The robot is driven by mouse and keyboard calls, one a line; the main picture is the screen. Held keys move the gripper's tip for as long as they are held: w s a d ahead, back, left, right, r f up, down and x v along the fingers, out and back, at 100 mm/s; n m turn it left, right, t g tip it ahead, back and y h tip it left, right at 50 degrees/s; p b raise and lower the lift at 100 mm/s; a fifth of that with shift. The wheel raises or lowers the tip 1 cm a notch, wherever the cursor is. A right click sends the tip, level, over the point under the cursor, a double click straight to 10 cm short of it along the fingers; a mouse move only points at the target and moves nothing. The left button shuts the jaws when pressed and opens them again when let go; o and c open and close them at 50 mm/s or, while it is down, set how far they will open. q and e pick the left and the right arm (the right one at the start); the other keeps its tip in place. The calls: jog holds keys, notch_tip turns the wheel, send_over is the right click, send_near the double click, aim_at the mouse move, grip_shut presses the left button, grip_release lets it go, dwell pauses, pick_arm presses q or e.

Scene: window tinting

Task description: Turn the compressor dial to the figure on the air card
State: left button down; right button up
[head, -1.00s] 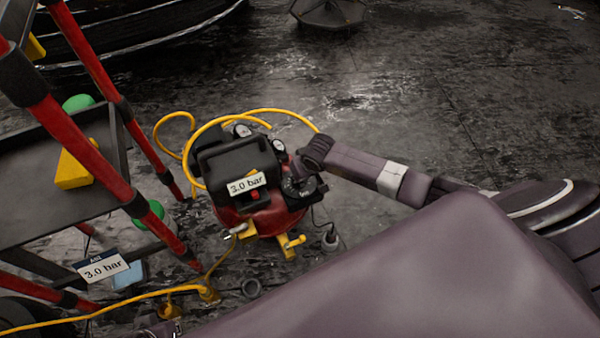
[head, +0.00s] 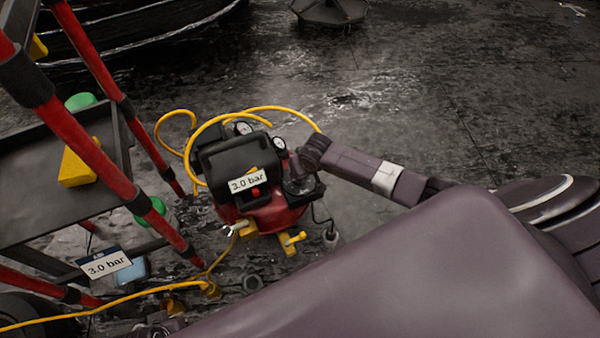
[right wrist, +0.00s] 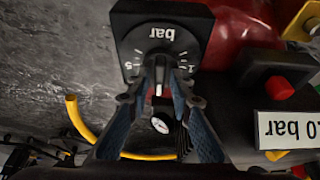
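The red and black compressor (head: 270,215) stands on the floor. Its black dial plate (right wrist: 190,25) is marked "bar", with scale figures, upside down in the right wrist view. The dial knob (right wrist: 158,88) sits between my right gripper's fingertips (right wrist: 160,72), which appear closed on it; they hide most of it, so I cannot read its setting. In the head view my right gripper (head: 300,174) reaches the dial from the right. The compressor's label (head: 248,181) reads "3.0 bar". The air card (head: 107,263) on the cart at left also reads "3.0 bar". I cannot make out my left gripper.
A yellow hose (head: 165,120) loops around the compressor's back. A red button (right wrist: 280,87) is beside the dial.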

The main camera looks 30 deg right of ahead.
pick_arm(q)
jog(key=shift+r, duration=0.1)
pick_arm(e)
jog(key=shift+o, duration=0.5)
jog(key=v, duration=1.2)
